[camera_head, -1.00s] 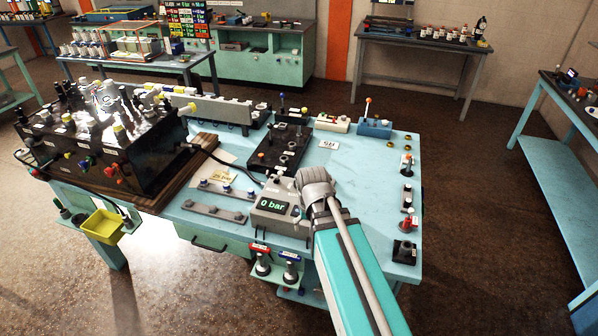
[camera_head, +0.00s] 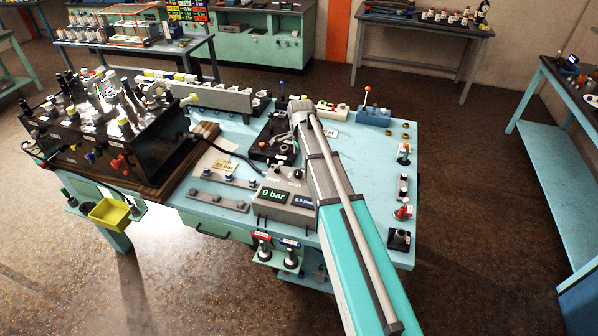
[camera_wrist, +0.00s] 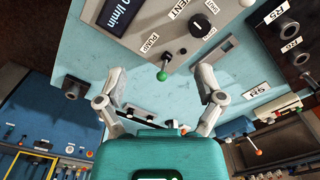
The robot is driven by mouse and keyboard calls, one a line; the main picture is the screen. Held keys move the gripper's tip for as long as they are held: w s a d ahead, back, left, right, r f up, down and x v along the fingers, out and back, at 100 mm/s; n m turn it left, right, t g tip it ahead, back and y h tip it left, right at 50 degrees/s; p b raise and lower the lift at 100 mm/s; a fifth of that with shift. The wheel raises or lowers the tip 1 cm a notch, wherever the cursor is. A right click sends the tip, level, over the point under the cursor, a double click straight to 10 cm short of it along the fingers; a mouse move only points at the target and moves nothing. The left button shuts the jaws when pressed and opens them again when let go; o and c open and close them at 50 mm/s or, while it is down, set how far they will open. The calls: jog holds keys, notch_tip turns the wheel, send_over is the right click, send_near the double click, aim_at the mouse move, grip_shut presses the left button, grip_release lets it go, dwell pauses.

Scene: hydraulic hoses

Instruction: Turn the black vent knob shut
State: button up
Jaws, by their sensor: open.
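The black vent knob (camera_wrist: 200,25) shows near the top of the wrist view, round, beside the word VENT on a grey control box (camera_wrist: 125,22). A pump lever with a green ball tip (camera_wrist: 161,76) sticks out below it. My gripper (camera_wrist: 160,82) is open, its two grey fingers spread wide on either side of the green ball in the picture. The fingers appear apart from the knob, which lies above and right of the gap between them. In the head view the control box (camera_head: 270,212) reads 0 bar, and my arm covers its right side.
A black plate with ports labelled R5 and R6 (camera_wrist: 290,40) lies right of the box in the wrist view. In the head view a black manifold (camera_head: 120,150) stands at the left. A blue block with an orange-tipped lever (camera_head: 372,115) stands at the back.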

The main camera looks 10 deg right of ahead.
aim_at(299, 172)
jog(key=w+d+m, duration=0.1)
jog(key=w+m, duration=0.4)
jog(key=w, duration=0.2)
jog(key=shift+w+f, duration=0.1)
jog(key=shift+f, duration=0.15)
notch_tip(299, 172, down, 13)
jog(key=b, duration=1.3)
jog(key=shift+f+b, duration=0.15)
jog(key=shift+b, duration=0.25)
jog(key=c, duration=1.1)
jog(key=shift+c, duration=0.2)
